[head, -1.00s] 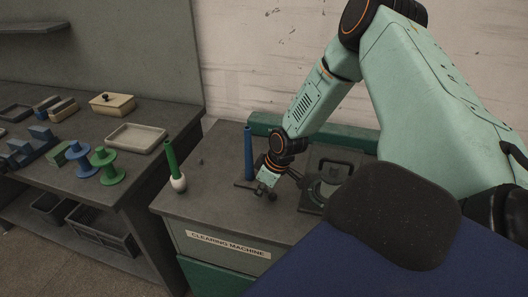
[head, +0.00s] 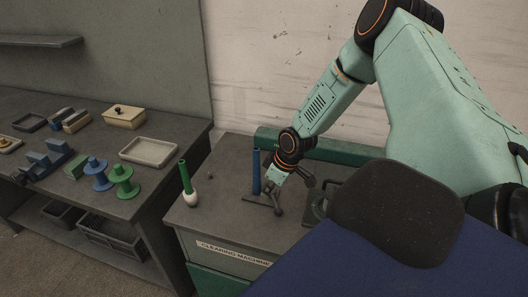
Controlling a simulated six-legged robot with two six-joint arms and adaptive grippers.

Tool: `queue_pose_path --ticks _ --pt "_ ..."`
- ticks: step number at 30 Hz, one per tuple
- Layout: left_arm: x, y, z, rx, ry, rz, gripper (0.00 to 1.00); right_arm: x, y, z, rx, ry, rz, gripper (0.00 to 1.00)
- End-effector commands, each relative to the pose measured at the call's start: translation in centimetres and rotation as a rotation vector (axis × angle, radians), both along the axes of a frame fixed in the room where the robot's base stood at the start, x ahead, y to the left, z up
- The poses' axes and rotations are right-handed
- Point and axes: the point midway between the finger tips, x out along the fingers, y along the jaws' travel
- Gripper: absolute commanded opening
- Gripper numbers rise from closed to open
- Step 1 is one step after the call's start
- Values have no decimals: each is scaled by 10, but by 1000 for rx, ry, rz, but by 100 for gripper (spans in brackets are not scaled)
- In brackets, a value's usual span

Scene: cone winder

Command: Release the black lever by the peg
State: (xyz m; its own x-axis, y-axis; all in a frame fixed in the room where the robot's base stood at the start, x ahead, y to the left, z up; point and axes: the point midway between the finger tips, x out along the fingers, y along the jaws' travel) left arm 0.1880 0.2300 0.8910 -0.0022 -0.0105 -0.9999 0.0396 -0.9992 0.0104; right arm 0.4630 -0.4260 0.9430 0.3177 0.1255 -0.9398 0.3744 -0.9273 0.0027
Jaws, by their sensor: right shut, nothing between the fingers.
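The black lever (head: 257,200) is a thin dark bar lying low over the grey top of the cleaning machine, at the foot of an upright blue peg (head: 256,172). My right gripper (head: 279,208) points down just right of the peg, by the lever's right end. Its fingers are shut and empty. Whether they touch the lever is too small to tell. My left gripper is not in view.
A green peg in a white base (head: 190,199) stands at the machine's left. A dark fixture (head: 316,207) lies right of my gripper, partly hidden by my body. The bench at left holds a pale tray (head: 149,152) and spools (head: 122,180).

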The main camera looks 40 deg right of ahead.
Motion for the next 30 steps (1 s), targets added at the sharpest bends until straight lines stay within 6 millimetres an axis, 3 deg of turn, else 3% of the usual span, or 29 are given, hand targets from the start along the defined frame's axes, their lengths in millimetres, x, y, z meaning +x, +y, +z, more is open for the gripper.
queue_pose_path --ticks 1,7,30 --pt "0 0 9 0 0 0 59 -1 -1 9 1 -1 -1 0" --pt "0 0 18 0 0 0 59 -2 -4 17 0 0 0 0" --pt "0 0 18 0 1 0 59 -2 -5 17 4 -1 -13 0"
